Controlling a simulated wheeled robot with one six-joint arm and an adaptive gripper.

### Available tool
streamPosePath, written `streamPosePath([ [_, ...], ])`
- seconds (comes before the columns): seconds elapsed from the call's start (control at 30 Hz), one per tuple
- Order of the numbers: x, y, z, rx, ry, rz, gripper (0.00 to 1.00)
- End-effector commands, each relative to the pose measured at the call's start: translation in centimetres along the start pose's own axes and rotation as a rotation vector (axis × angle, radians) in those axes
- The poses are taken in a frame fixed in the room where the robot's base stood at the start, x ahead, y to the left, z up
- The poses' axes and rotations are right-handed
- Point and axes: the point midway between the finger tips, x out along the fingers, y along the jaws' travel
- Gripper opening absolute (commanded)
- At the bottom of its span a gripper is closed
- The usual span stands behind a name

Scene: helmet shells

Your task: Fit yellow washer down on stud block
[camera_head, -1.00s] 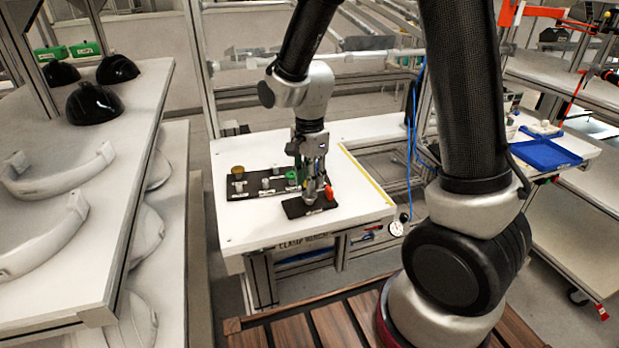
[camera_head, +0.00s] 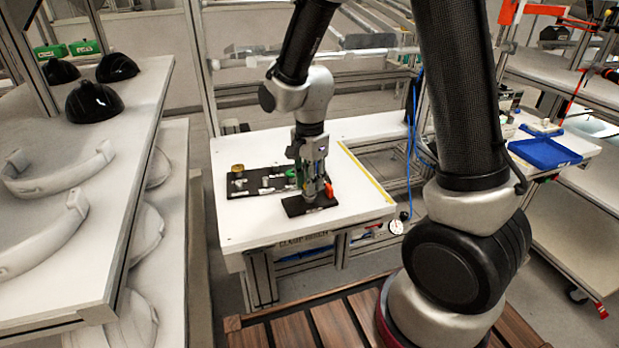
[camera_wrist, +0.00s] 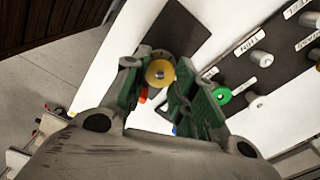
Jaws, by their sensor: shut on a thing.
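The yellow washer (camera_wrist: 160,72) shows in the wrist view between the fingertips of my gripper (camera_wrist: 157,74), with a small grey centre. My gripper is shut on it. The stud block, a flat black plate (camera_wrist: 178,30), lies on the white table just beyond the fingertips. In the head view my gripper (camera_head: 312,190) points down over the black stud block (camera_head: 297,209). The fingers hide the stud, and I cannot tell whether the washer is around it or above it.
A larger black board (camera_head: 250,191) with labelled pegs lies behind and left of the block. A green ring (camera_wrist: 222,95) sits on one peg. A small red-orange part (camera_head: 329,190) shows beside the gripper. The white table (camera_head: 265,225) is clear in front.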

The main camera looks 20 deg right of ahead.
Motion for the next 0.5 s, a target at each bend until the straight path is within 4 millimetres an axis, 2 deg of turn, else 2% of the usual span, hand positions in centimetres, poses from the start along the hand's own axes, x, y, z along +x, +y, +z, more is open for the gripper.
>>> streamPosePath([
  [0.5, 1.3, 0.0, 0.0, 0.0, 0.0, 0.001, 0.18],
])
